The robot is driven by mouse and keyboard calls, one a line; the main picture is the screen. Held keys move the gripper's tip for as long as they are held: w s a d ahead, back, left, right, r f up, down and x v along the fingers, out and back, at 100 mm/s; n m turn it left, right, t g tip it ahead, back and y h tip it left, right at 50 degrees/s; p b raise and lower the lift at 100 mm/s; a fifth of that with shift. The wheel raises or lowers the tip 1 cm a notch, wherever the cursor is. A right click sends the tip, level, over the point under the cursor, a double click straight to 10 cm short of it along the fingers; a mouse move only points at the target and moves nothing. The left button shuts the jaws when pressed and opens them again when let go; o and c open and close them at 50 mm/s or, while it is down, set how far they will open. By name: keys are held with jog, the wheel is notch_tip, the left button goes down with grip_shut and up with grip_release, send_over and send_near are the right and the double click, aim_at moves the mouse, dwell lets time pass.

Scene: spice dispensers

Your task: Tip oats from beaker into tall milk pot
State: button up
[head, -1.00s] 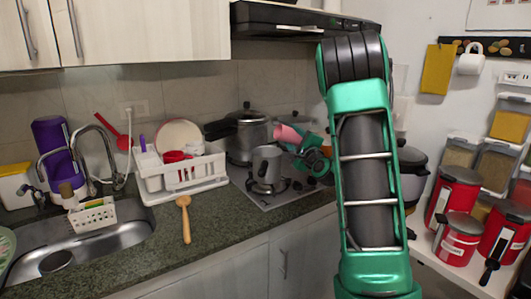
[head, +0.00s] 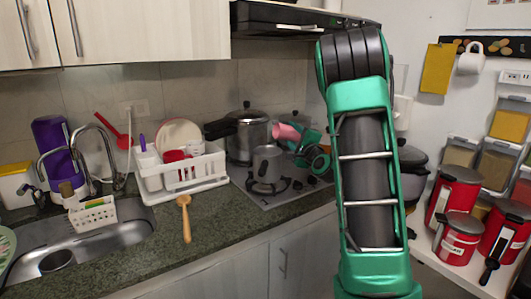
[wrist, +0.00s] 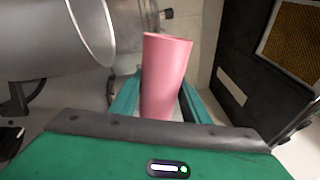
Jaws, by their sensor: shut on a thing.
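The pink beaker (head: 286,131) is held in my gripper (head: 306,139) above the stove, just right of and above the grey tall milk pot (head: 267,160) in the head view. The pot stands upright on the stove. In the wrist view my gripper (wrist: 158,103) has its green fingers on both sides of the pink beaker (wrist: 166,70), whose far end slants slightly right. A large grey metal vessel at the left there looks like the milk pot (wrist: 50,45). The oats are not visible in either view.
A pressure cooker (head: 247,135) stands behind the milk pot. A dark pot (head: 412,172) is right of my arm. Red canisters (head: 459,190) fill the right shelf.

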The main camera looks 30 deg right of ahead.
aim_at(290, 129)
jog(key=shift+w+a+r+n+p, duration=0.15)
jog(key=shift+a+r+n+p, duration=0.2)
jog(key=shift+a+n, duration=0.3)
jog(key=shift+a+r+n+y+p, duration=0.25)
jog(key=shift+r+n, duration=0.3)
jog(key=shift+n, duration=0.45)
jog(key=shift+a+r+n+y+p, duration=0.2)
jog(key=shift+r+n, duration=0.3)
jog(key=shift+n, duration=0.45)
dwell(0.6)
jog(key=shift+w+a+r+n+y+p, duration=0.15)
jog(key=shift+a+r+n+p, duration=0.2)
jog(key=shift+n, duration=0.55)
jog(key=shift+a+r+n+y+p, duration=0.15)
jog(key=shift+a+r+n+p, duration=0.2)
jog(key=shift+n, duration=0.55)
jog(key=shift+w+a+r+n+y+p, duration=0.15)
jog(key=shift+r+n+p, duration=0.25)
jog(key=shift+n, duration=0.5)
dwell(1.1)
jog(key=f+m, duration=0.1)
jog(key=m, duration=0.1)
jog(key=d+f+m+h, duration=0.1)
jog(key=m, duration=0.1)
jog(key=d+f+m, duration=0.1)
jog(key=m, duration=0.1)
jog(key=shift+s+m, duration=0.25)
jog(key=shift+m, duration=0.05)
